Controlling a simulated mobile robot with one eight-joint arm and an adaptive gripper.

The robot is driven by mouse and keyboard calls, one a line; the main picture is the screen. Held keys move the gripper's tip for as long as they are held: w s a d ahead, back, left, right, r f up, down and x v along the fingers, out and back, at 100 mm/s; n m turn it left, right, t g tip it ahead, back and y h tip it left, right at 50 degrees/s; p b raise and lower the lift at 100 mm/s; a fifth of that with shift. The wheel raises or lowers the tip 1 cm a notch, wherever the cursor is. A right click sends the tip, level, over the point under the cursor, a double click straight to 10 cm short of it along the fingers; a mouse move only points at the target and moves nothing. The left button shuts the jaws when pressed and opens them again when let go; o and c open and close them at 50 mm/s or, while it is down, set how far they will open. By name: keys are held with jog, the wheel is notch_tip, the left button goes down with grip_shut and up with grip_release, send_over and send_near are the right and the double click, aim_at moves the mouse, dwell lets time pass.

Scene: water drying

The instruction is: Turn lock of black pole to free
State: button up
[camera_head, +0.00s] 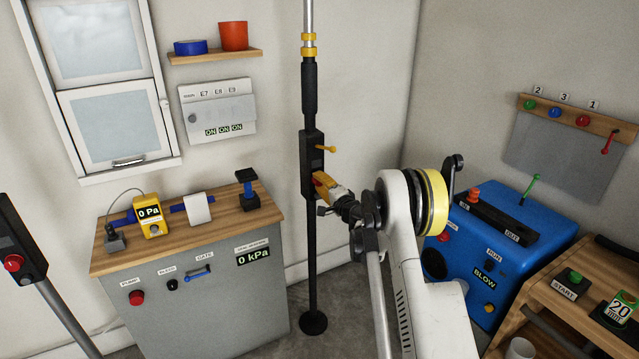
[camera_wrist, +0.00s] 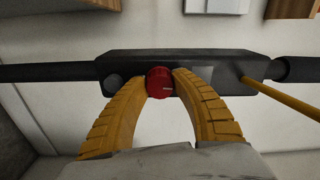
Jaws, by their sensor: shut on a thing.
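The black pole (camera_head: 312,240) stands upright on a round foot in the corner, with a silver upper section and yellow collars. A black lock box (camera_head: 308,150) sits partway up it, with a yellow lever (camera_head: 327,149) sticking out to the right. In the wrist view the box (camera_wrist: 215,66) lies sideways and carries a red knob (camera_wrist: 160,83); the yellow lever (camera_wrist: 285,100) is at the right. My gripper (camera_wrist: 161,78) has its yellow fingers closed around the red knob. My gripper also shows at the box in the head view (camera_head: 320,180). Any lock marking is unreadable.
A grey cabinet with a wooden top (camera_head: 190,230) stands left of the pole, holding a yellow gauge (camera_head: 150,215). A blue blower machine (camera_head: 500,240) stands to the right, near a wooden cart (camera_head: 570,290). A leaning black control pole (camera_head: 20,240) is at far left.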

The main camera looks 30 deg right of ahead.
jog(key=shift+n, duration=0.6)
jog(key=o, duration=1.2)
jog(key=s, duration=1.2)
jog(key=shift+d, duration=0.2)
